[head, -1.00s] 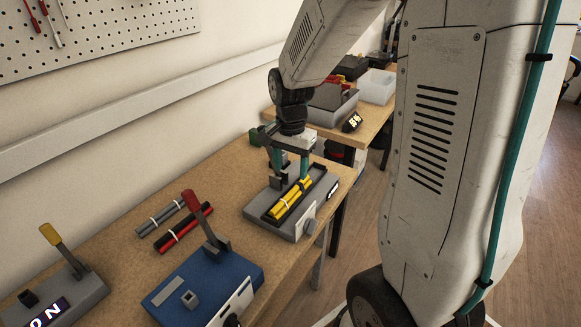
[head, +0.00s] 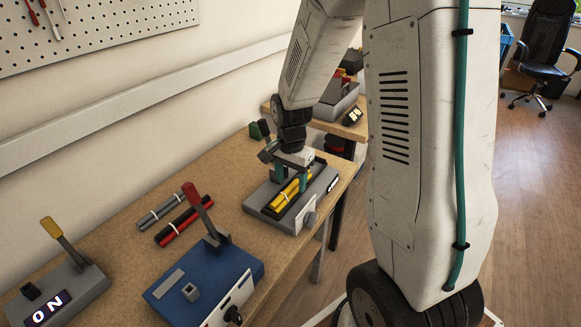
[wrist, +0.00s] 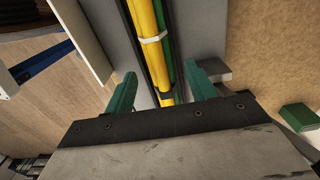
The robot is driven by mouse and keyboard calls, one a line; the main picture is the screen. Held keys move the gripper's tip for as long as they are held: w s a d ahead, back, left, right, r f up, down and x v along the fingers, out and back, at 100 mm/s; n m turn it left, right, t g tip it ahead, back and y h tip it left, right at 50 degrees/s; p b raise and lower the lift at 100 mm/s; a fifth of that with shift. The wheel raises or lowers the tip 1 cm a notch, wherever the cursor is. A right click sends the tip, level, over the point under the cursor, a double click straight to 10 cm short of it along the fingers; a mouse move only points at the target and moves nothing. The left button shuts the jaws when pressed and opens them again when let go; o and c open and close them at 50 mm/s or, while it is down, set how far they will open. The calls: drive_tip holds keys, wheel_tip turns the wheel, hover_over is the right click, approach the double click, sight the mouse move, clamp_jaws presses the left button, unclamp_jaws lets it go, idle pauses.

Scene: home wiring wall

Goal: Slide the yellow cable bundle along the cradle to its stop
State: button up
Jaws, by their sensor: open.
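The yellow cable bundle (head: 284,195), with a white tie, lies in the dark channel of the grey cradle (head: 262,207) near the bench's front edge. My gripper (head: 292,178) is open, pointing down over the bundle's far part. In the wrist view, the bundle (wrist: 151,50) runs between the two green fingers of my gripper (wrist: 160,90), with a gap on each side. The bundle's lower end there is partly hidden by the gripper body. I cannot tell where the stop is.
A blue box with a red lever (head: 205,275) stands nearer on the bench. Red and grey cable bundles (head: 172,218) lie left of the cradle. A yellow-handled lever unit (head: 62,285) is at the lower left.

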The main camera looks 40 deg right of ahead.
drive_tip(key=shift+f, duration=0.9)
drive_tip(key=c, duration=1.1)
drive_tip(key=shift+w+d, duration=0.5)
drive_tip(key=shift+d, duration=0.6)
drive_tip(key=shift+w+d, duration=0.45)
drive_tip(key=shift+d, duration=0.7)
drive_tip(key=shift+w+d, duration=0.5)
drive_tip(key=shift+d, duration=0.6)
drive_tip(key=o, duration=1.1)
drive_tip(key=shift+d, duration=0.25)
drive_tip(key=shift+a, duration=0.1)
